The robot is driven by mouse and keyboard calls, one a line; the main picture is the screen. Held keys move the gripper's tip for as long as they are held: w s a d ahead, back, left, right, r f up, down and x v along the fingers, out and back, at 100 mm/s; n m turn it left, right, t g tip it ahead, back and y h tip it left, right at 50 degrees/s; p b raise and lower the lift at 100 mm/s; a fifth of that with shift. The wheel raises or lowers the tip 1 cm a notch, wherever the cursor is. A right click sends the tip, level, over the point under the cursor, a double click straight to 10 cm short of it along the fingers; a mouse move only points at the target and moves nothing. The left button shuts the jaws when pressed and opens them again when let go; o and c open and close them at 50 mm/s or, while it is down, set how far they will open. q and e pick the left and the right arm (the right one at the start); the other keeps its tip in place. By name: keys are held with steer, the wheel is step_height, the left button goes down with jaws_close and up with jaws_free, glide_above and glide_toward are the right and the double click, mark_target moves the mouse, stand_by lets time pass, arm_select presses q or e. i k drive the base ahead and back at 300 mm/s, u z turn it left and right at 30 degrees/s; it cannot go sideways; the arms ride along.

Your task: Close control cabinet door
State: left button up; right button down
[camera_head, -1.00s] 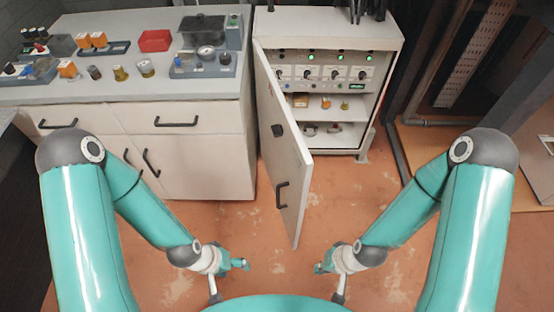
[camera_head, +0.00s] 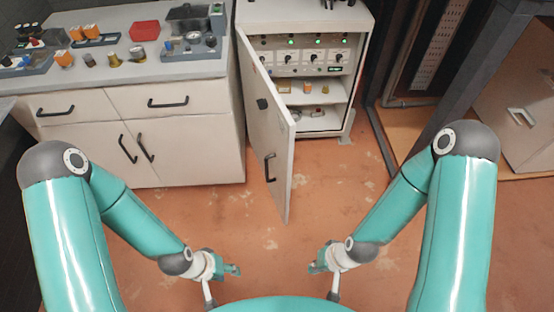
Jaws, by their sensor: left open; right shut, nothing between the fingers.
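The white control cabinet (camera_head: 357,98) stands at the back centre, with knobs, green lights and shelves showing inside. Its door (camera_head: 272,130) is hinged on the left and stands wide open toward me. The door has a dark handle (camera_head: 270,168) low down and a dark latch (camera_head: 262,104) higher up. My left gripper (camera_head: 234,269) is open and empty, in front of the door and lower in the picture. My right gripper (camera_head: 314,267) is shut and empty, to the right of the door's lower edge. Both are apart from the door.
A dark metal frame (camera_head: 440,85) and a pale box (camera_head: 515,120) are at the right. The floor (camera_head: 335,190) right of the door is clear.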

mark_target(271, 130)
steer(key=u, duration=0.7)
steer(key=i, duration=0.5)
steer(key=z, duration=0.25)
